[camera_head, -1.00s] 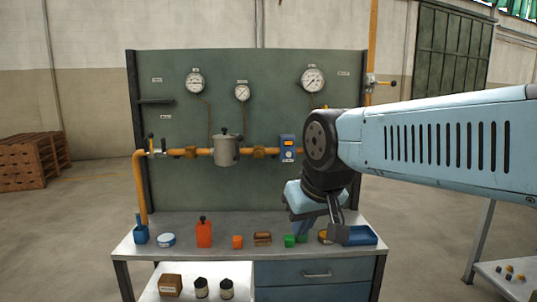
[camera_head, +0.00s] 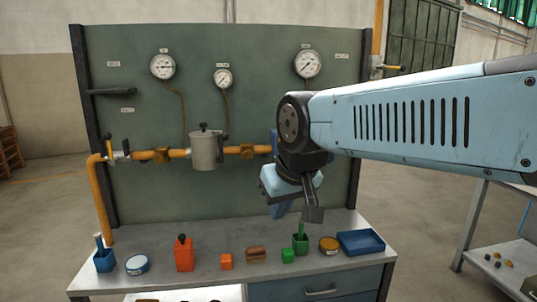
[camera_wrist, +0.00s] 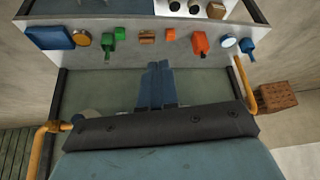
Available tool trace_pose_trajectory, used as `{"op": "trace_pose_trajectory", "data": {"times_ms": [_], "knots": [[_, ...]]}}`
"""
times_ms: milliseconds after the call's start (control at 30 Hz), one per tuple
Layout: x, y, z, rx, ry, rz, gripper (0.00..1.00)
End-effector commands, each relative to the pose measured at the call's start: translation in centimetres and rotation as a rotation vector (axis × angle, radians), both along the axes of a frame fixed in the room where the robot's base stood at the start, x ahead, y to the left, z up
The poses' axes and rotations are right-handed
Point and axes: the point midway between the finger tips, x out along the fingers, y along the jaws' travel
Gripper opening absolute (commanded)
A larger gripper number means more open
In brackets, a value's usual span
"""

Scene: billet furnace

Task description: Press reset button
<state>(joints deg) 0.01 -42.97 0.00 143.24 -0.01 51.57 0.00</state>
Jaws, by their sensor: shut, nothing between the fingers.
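A blue box (camera_head: 274,142) on the orange pipe of the green panel (camera_head: 225,120) is mostly hidden behind my arm's wrist; only a thin blue edge shows. Its face and any reset button on it are hidden. The fingers also show in the wrist view (camera_wrist: 157,85), close together and empty. I cannot tell how far the fingertips are from the panel. I see no button in the wrist view.
A bench (camera_head: 190,283) below holds a blue tray (camera_head: 362,243), a green container (camera_head: 300,245), an orange canister (camera_head: 184,255) and other small items. Gauges (camera_head: 162,66), a grey pot (camera_head: 206,150) and valves are on the panel. A side table (camera_head: 500,270) stands right.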

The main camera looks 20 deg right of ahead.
Motion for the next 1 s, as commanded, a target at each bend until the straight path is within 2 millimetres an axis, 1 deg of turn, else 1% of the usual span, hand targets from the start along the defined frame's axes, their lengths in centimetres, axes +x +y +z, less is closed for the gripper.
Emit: {"op": "trace_pose_trajectory", "data": {"times_ms": [233, 367, 467, 667, 700, 833, 1000], "knots": [[0.1, 0.0, 0.1, 0.001, -0.001, -0.004, 0.0], [1.5, -0.6, 0.3, 0.015, -0.011, -0.047, 0.0], [3.9, -1.9, 0.5, 0.039, -0.029, -0.12, 0.0], [10.6, -5.3, 0.7, 0.108, -0.095, -0.33, 0.0], [12.0, -6.1, 0.6, 0.123, -0.11, -0.372, 0.0], [16.2, -8.8, 0.2, 0.17, -0.16, -0.506, 0.0], [21.4, -12.8, -1.0, 0.23, -0.229, -0.668, 0.0]]}}
